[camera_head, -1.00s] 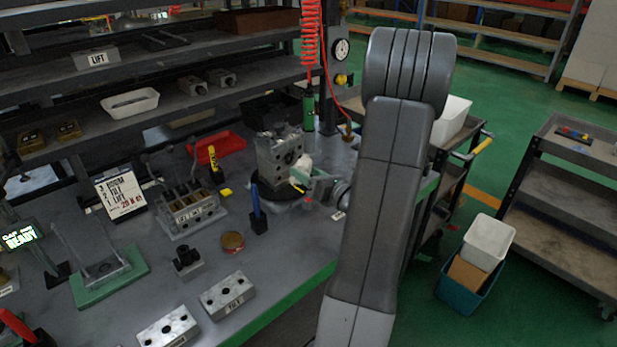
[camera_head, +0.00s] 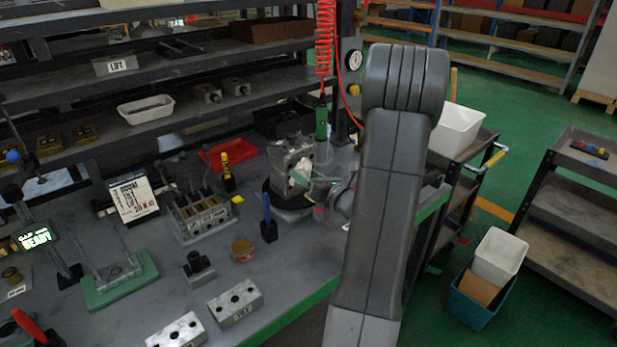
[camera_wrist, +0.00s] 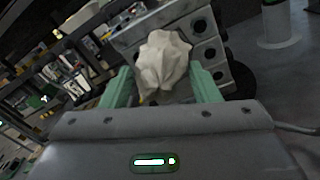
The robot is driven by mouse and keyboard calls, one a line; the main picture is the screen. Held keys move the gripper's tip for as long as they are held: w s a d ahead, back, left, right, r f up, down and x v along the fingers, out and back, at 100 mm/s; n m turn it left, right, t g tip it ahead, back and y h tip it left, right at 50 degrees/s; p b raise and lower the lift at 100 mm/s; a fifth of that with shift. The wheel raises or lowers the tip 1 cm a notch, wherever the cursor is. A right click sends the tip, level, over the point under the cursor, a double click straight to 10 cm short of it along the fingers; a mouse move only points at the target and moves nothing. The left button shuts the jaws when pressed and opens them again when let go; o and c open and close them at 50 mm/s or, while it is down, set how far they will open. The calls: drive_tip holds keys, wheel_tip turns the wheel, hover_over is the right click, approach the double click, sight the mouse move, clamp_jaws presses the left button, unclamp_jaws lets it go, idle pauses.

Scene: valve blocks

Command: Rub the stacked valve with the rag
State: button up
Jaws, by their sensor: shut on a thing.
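The stacked valve (camera_head: 284,163) is a grey block stack with dark round ports, standing on a dark round base at the back of the bench. It also shows in the wrist view (camera_wrist: 207,48), just beyond the fingers. My gripper (camera_head: 305,182) is at the valve's right front side. In the wrist view my gripper (camera_wrist: 165,84) has two green fingers shut on a bunched off-white rag (camera_wrist: 163,62). The rag also shows in the head view (camera_head: 300,176), against the valve's face. Whether it presses on the face I cannot tell.
A blue-handled tool (camera_head: 267,218), a round tin (camera_head: 242,250) and grey blocks (camera_head: 235,302) stand in front on the bench. A lever valve unit (camera_head: 200,217) and a red tray (camera_head: 229,153) are left of the valve. A green bottle (camera_head: 321,120) stands behind it.

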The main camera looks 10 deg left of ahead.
drive_tip(key=shift+x, duration=0.9)
drive_tip(key=shift+w+d, duration=0.1)
drive_tip(key=shift+w+d, duration=0.6)
drive_tip(key=shift+w, duration=0.15)
drive_tip(key=shift+w+d, duration=0.55)
drive_tip(key=shift+w, duration=0.2)
drive_tip(key=shift+s+a+b, duration=0.4)
drive_tip(key=shift+s+a, duration=0.95)
drive_tip(key=shift+s, duration=0.2)
drive_tip(key=shift+c, duration=0.2)
drive_tip(key=shift+d, duration=0.1)
drive_tip(key=shift+v, duration=2.85)
drive_tip(key=shift+c, duration=0.2)
drive_tip(key=shift+s, duration=0.1)
